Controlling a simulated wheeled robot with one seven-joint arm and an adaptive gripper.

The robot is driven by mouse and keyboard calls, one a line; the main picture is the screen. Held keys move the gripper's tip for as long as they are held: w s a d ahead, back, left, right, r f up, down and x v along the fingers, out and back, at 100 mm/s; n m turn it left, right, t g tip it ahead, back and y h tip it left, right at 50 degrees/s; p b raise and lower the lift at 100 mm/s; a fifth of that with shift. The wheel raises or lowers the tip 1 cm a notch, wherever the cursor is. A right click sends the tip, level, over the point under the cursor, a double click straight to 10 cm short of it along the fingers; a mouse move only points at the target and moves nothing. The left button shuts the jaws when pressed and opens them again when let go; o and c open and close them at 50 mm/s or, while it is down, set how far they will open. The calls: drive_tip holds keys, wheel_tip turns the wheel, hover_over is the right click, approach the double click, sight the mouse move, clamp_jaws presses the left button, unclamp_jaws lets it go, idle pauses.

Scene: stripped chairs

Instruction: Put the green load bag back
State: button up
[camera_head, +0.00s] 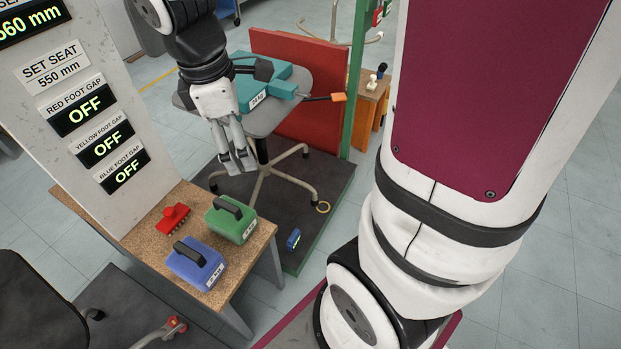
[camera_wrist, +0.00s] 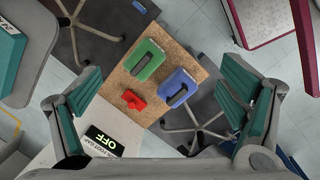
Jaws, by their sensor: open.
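The green load bag (camera_head: 232,221), a green block with a black handle and a white label, sits upright on the cork-topped table (camera_head: 157,245). It also shows in the wrist view (camera_wrist: 147,57), between my fingers and a little left of centre. My gripper (camera_head: 240,168) is open and empty, above and behind the green bag in the head view and apart from it. A blue bag (camera_head: 195,264) of similar shape stands in front of the green bag. It shows to the right of the green bag in the wrist view (camera_wrist: 178,86).
A small red studded piece (camera_head: 172,217) lies left of the green bag. A panel with displays (camera_head: 85,100) rises at the table's left. A stripped chair bears a teal block (camera_head: 268,85) behind my gripper. A green post (camera_head: 355,85) and red board (camera_head: 300,85) stand beyond.

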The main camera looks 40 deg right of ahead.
drive_tip(key=s+r+m, duration=0.2)
drive_tip(key=s+m, duration=0.2)
drive_tip(key=s, duration=0.3)
drive_tip(key=s+a+r+m+y, duration=0.1)
drive_tip(key=s+r+m, duration=0.1)
drive_tip(key=s+m, duration=0.2)
drive_tip(key=s+a+r+m, duration=0.1)
drive_tip(key=s+r+m, duration=0.2)
drive_tip(key=s, duration=0.6)
drive_tip(key=shift+s+m+t+y, duration=0.3)
drive_tip(key=shift+m+t+y, duration=0.1)
drive_tip(key=shift+m, duration=0.1)
drive_tip(key=shift+a, duration=0.1)
wheel_tip(320, 180, up, 18)
drive_tip(key=t+p, duration=0.3)
drive_tip(key=p, duration=1.3)
drive_tip(key=shift+f, duration=0.15)
